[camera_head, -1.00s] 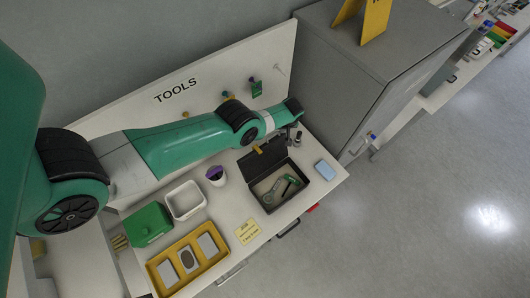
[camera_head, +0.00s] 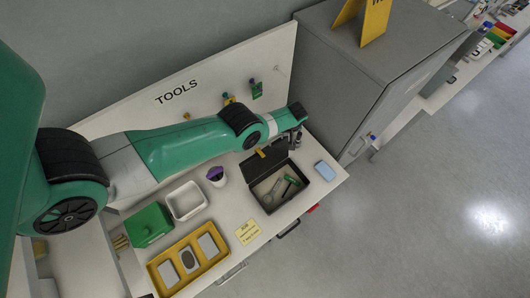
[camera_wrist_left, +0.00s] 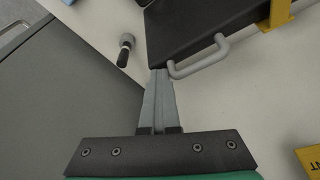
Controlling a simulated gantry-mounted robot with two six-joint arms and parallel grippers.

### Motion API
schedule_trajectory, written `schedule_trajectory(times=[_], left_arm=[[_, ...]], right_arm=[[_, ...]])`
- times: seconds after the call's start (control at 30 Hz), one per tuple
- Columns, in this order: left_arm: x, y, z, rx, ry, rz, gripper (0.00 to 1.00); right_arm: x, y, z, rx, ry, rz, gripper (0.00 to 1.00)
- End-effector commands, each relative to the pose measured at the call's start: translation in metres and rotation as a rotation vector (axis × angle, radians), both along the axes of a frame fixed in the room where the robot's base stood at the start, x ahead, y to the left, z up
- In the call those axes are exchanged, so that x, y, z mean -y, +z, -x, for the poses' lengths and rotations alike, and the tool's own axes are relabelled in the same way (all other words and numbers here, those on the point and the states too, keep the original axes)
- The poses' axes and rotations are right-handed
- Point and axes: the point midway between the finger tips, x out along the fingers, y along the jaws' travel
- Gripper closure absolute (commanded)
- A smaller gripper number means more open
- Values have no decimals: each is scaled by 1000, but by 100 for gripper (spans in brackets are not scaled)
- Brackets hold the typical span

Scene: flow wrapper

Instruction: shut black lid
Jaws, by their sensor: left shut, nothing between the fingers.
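The black toolbox (camera_head: 268,208) stands on the bench in the head view with its black lid (camera_head: 258,167) raised at the back. Some tools, one of them green, lie inside. The lid carries a yellow latch (camera_head: 262,153). In the left wrist view the lid (camera_wrist_left: 205,22) shows at the top with a grey handle (camera_wrist_left: 203,57) and the yellow latch (camera_wrist_left: 279,12). My left gripper (camera_head: 298,145) is shut and empty at the lid's right end. In the left wrist view its fingertips (camera_wrist_left: 160,72) are close to the handle's left end; contact is unclear. My right gripper is not in view.
A small dark-and-grey object (camera_wrist_left: 126,48) stands near the gripper. A purple-topped cup (camera_head: 217,178), white bin (camera_head: 186,214), green box (camera_head: 149,225) and yellow tray (camera_head: 222,258) stand left. A grey cabinet (camera_head: 340,80) borders the right.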

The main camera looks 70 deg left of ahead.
Motion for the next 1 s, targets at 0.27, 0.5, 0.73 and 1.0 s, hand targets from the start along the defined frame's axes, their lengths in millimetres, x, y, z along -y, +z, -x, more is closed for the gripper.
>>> schedule_trajectory(times=[0.27,0.5,0.73,1.0], left_arm=[[16,-3,-1,-6,-2,8,100],[27,-3,-5,-7,-1,9,100],[35,-2,-7,-7,0,8,100],[35,-2,-7,-8,0,8,100]], right_arm=[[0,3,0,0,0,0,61],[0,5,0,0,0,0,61],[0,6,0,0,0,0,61],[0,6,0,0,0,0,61]])
